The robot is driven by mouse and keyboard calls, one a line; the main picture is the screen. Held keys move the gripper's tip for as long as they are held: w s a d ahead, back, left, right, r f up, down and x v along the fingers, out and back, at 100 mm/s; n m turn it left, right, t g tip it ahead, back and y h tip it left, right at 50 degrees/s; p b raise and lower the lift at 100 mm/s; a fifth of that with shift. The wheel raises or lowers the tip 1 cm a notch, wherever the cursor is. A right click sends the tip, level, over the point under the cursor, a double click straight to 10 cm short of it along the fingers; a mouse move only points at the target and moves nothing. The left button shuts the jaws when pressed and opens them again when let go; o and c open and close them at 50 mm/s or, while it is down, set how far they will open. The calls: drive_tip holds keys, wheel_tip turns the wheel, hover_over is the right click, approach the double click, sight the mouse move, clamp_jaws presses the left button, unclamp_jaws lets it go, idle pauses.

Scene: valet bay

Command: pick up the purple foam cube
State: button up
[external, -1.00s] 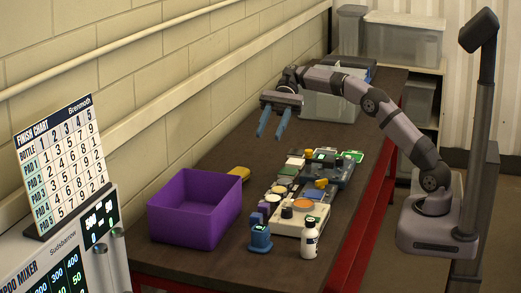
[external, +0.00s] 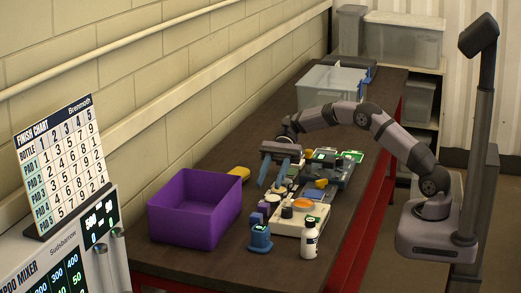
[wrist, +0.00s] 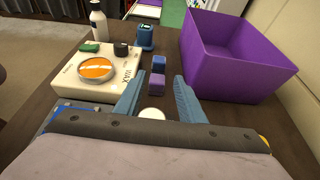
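My gripper (external: 273,186) is above the table, behind and above these blocks, with blue fingers pointing down. In the wrist view its fingers (wrist: 159,78) are spread apart, with the nearer block seen between them and nothing held.
A purple bin (external: 182,209) stands left of the blocks. A white machine with an orange disc (external: 314,219), a blue dispenser (external: 260,239) and a white bottle (external: 310,238) stand close by. A white round piece (wrist: 152,114) lies near the fingers. A clear container (external: 322,96) is farther back.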

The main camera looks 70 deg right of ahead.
sight(264, 204)
wheel_tip(264, 204, down, 3)
drive_tip(key=shift+f, duration=0.1)
drive_tip(key=shift+r+p+x, duration=0.2)
drive_tip(key=shift+p+x, duration=0.9)
drive_tip(key=shift+x, duration=1.9)
drive_tip(key=shift+s+a+f, duration=0.1)
drive_tip(key=shift+a+f, duration=0.25)
drive_tip(key=shift+a, duration=0.3)
drive_tip(key=c, duration=0.8)
